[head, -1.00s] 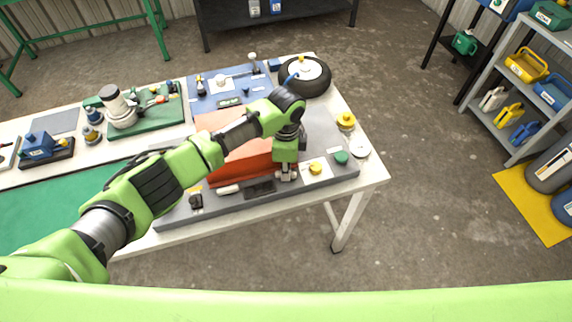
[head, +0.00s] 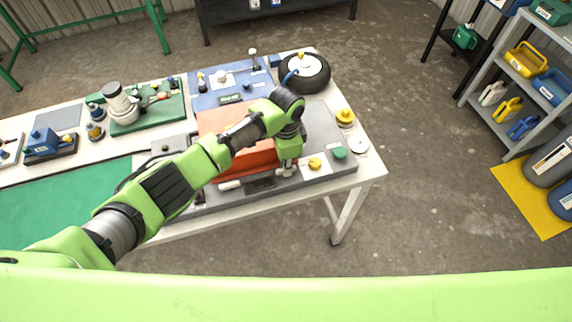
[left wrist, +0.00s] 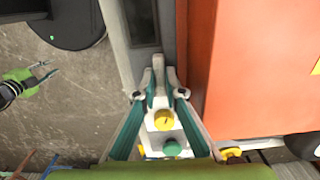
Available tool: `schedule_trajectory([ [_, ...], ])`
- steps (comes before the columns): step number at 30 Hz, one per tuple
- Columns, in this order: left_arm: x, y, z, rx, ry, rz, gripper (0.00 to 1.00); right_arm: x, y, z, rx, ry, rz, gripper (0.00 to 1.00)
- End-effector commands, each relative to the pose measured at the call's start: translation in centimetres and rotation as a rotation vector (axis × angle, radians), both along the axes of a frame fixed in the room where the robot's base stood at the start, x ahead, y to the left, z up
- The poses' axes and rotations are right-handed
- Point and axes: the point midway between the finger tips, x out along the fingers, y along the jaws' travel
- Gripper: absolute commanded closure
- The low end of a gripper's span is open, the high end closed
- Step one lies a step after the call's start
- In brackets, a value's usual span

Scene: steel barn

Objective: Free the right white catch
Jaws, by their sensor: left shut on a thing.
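The orange-red box (head: 240,158) sits on a grey base plate (head: 325,125) on the workbench. My left gripper (head: 287,173) reaches down at the box's front right corner. In the left wrist view its fingers (left wrist: 159,92) are shut on the right white catch (left wrist: 158,76), beside the orange box wall (left wrist: 250,70). The fingers hide much of the catch, so I cannot tell its exact position. The left white catch (head: 230,185) lies along the box's front edge. My right gripper (left wrist: 47,73) shows open and empty over the floor, at the left of the wrist view.
A yellow knob (head: 314,163) and a green knob (head: 339,153) stand just right of the left gripper. A dark panel (head: 260,183) lies between the catches. A wheel (head: 303,73) stands behind. Floor right of the bench is clear up to the shelves (head: 507,90).

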Motion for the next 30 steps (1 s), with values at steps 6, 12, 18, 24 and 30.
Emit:
schedule_trajectory([
  [6, 0.2, 0.0, 0.2, 0.0, -0.005, -0.001, 0.73, 0.0, -0.1, 0.0, -0.001, 0.0, 0.0, 0.73],
  [12, 0.1, 0.0, 0.1, 0.001, -0.003, -0.001, 0.73, 0.0, -0.1, 0.0, -0.001, 0.0, 0.001, 0.73],
  [18, 0.1, 0.0, 0.9, -0.001, -0.003, -0.002, 0.73, 0.0, -0.1, 0.0, -0.001, 0.0, 0.001, 0.73],
  [24, 0.2, 0.0, 4.6, -0.003, -0.008, -0.002, 0.73, 0.0, 0.0, 0.0, 0.0, 0.0, 0.0, 0.73],
  [30, 0.2, -0.1, 8.8, -0.002, -0.007, -0.002, 0.73, 0.0, 0.0, 0.0, 0.0, 0.0, 0.0, 0.73],
])
